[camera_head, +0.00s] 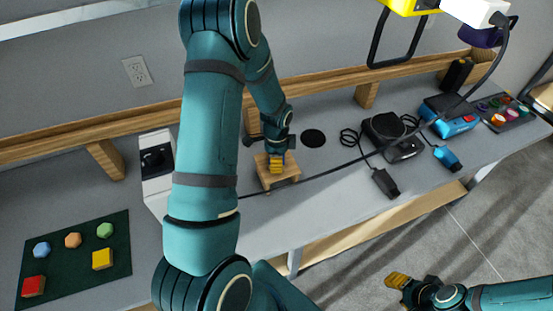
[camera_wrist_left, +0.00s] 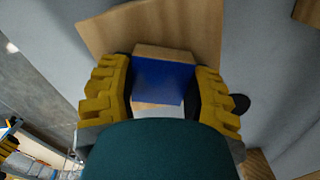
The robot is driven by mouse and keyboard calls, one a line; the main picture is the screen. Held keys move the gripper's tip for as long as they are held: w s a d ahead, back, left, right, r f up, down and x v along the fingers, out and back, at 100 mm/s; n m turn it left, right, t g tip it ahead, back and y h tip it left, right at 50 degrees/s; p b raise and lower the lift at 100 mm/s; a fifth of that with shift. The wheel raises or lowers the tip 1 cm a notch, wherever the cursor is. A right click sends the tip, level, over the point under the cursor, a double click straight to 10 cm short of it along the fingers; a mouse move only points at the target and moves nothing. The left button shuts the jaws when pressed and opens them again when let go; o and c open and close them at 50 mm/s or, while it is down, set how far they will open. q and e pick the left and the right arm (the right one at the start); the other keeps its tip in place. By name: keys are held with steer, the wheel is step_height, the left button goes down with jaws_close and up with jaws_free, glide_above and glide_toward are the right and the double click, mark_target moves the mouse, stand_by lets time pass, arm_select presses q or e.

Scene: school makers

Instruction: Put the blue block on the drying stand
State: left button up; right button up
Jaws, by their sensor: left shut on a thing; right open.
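The drying stand (camera_head: 291,169), a small wooden stand, is on the grey bench in the middle of the head view. My left gripper (camera_head: 277,163) is directly over its top, fingers pointing down. In the left wrist view, my left gripper (camera_wrist_left: 165,90) is shut on the blue block (camera_wrist_left: 163,80), with a yellow finger on each side. Pale wood shows behind the block; I cannot tell whether the block touches it. The block is hidden in the head view. My right gripper (camera_head: 399,281) is open and empty, low at the bottom right, away from the bench.
A dark green mat (camera_head: 75,285) at left holds several coloured blocks, including a blue hexagonal one (camera_head: 41,249). A black disc (camera_head: 313,138), a black device (camera_head: 388,133) and cables lie right of the stand. A wooden rail (camera_head: 60,139) runs along the back.

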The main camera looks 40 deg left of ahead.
arm_select(q)
steer(key=shift+f, duration=0.2)
steer(key=o, duration=0.9)
steer(key=shift+r, duration=0.1)
steer(key=shift+r, duration=0.15)
step_height(320, 180, up, 12)
steer(key=shift+f+p, duration=0.1)
steer(key=shift+p, duration=0.5)
